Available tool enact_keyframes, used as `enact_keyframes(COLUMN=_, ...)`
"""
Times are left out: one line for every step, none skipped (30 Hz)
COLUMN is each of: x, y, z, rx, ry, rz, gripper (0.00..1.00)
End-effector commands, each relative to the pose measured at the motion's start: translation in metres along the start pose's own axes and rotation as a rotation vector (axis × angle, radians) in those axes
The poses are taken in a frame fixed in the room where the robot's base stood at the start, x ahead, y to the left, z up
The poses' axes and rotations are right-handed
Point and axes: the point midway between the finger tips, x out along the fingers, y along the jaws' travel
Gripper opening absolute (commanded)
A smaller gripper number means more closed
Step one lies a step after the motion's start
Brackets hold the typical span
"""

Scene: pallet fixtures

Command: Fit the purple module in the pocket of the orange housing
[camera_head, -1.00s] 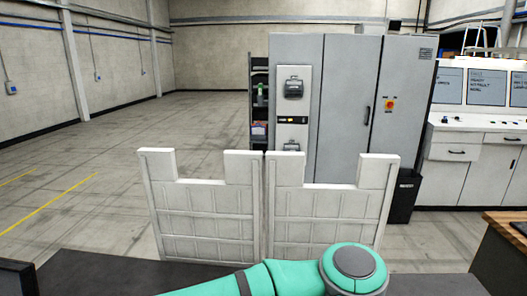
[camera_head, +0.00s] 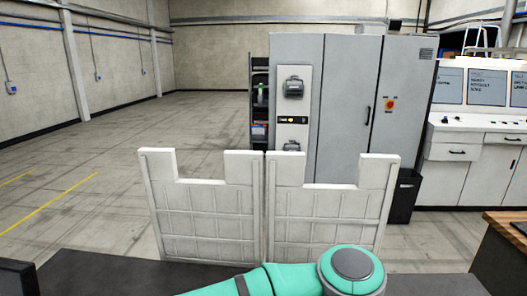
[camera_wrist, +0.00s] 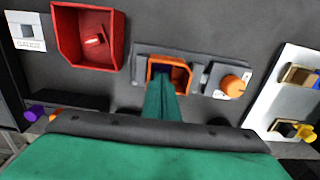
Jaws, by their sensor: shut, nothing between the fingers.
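The orange housing (camera_wrist: 184,71) is in the upper middle of the wrist view, on a grey plate. A dark purple-blue surface (camera_wrist: 161,68) shows inside its pocket; I cannot tell how the purple module sits there. My green gripper (camera_wrist: 164,82) is shut and empty, its tip at the housing's near left side and hiding part of the opening. I cannot tell whether it touches. A separate small purple piece (camera_wrist: 35,112) shows at the left edge. The head view shows neither housing nor gripper.
A red open bin (camera_wrist: 88,38) stands left of the housing, holding a small part. An orange knob (camera_wrist: 233,85) on a plate is just to its right. A white board (camera_wrist: 285,95) with colored parts lies farther right. Two white panels (camera_head: 212,210) stand beyond the work surface.

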Motion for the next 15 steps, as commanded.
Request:
enact_keyframes(x=0.000, y=0.000, z=0.000, rx=0.001, ry=0.000, rz=0.000, gripper=0.00)
enact_keyframes(x=0.000, y=0.000, z=0.000, rx=0.001, ry=0.000, rz=0.000, gripper=0.00)
enact_keyframes(x=-0.001, y=0.000, z=0.000, rx=0.001, ry=0.000, rz=0.000, gripper=0.00)
enact_keyframes(x=-0.002, y=0.000, z=0.001, rx=0.001, ry=-0.001, rz=0.000, gripper=0.00)
enact_keyframes(x=-0.003, y=-0.001, z=0.001, rx=0.002, ry=-0.001, rz=0.000, gripper=0.00)
enact_keyframes(x=-0.006, y=-0.001, z=0.001, rx=0.002, ry=-0.001, rz=0.000, gripper=0.00)
enact_keyframes(x=-0.008, y=-0.001, z=0.001, rx=0.003, ry=-0.001, rz=0.000, gripper=0.00)
enact_keyframes(x=-0.010, y=-0.001, z=0.001, rx=0.003, ry=-0.002, rz=0.000, gripper=0.00)
enact_keyframes(x=-0.013, y=-0.001, z=0.001, rx=0.003, ry=-0.002, rz=0.000, gripper=0.00)
enact_keyframes(x=-0.015, y=-0.001, z=0.002, rx=0.003, ry=-0.002, rz=0.000, gripper=0.00)
enact_keyframes(x=-0.017, y=-0.001, z=0.001, rx=0.003, ry=-0.002, rz=0.000, gripper=0.00)
enact_keyframes(x=-0.019, y=-0.001, z=0.001, rx=0.003, ry=-0.001, rz=0.000, gripper=0.00)
enact_keyframes(x=-0.021, y=-0.001, z=0.001, rx=0.002, ry=-0.001, rz=0.000, gripper=0.00)
enact_keyframes(x=-0.024, y=-0.001, z=0.001, rx=0.002, ry=-0.001, rz=0.000, gripper=0.00)
enact_keyframes(x=-0.026, y=-0.001, z=0.001, rx=0.002, ry=-0.002, rz=0.000, gripper=0.00)
